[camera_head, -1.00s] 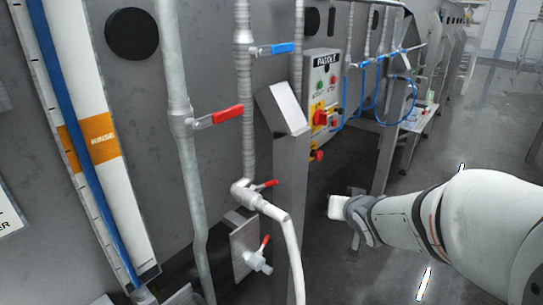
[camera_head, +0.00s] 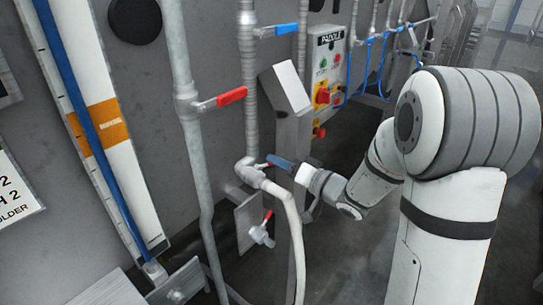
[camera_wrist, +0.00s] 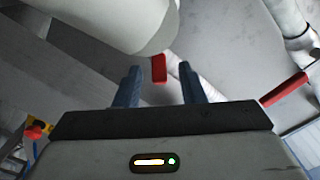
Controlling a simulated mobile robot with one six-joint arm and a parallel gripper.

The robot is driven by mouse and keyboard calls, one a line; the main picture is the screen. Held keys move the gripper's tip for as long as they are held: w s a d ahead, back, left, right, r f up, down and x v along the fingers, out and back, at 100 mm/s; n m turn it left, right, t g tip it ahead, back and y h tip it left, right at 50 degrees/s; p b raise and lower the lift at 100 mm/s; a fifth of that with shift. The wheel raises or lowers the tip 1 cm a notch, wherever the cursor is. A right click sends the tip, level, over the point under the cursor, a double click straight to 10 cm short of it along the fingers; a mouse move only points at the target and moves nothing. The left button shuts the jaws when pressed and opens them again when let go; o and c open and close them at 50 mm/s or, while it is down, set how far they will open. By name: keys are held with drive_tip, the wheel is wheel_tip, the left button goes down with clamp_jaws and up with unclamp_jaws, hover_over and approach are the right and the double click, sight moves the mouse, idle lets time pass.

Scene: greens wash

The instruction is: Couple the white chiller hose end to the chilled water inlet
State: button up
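The white hose (camera_head: 292,220) hangs from a grey fitting (camera_head: 248,172) on the corrugated pipe and runs down out of view. A small red lever (camera_head: 262,165) sits on that fitting. My gripper (camera_head: 276,161) points left at this lever, its blue fingers close to it. In the wrist view my gripper (camera_wrist: 160,84) is open, with a red lever end (camera_wrist: 158,68) seen in the gap between the fingertips; I cannot tell whether they touch. A lower grey fitting (camera_head: 261,235) with a red lever juts from a plate. No inlet label is readable.
A larger red lever (camera_head: 232,96) and a blue lever (camera_head: 285,30) stick out from pipes above. A control box (camera_head: 325,70) marked PADDLE and a slanted grey post (camera_head: 288,90) stand behind my gripper. A large pale rounded thing (camera_wrist: 110,22) crowds the wrist view's top.

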drive_tip(key=x, duration=0.3)
drive_tip(key=shift+w+a+p, duration=0.15)
drive_tip(key=shift+w+p, duration=0.05)
drive_tip(key=shift+p, duration=0.1)
clamp_jaws()
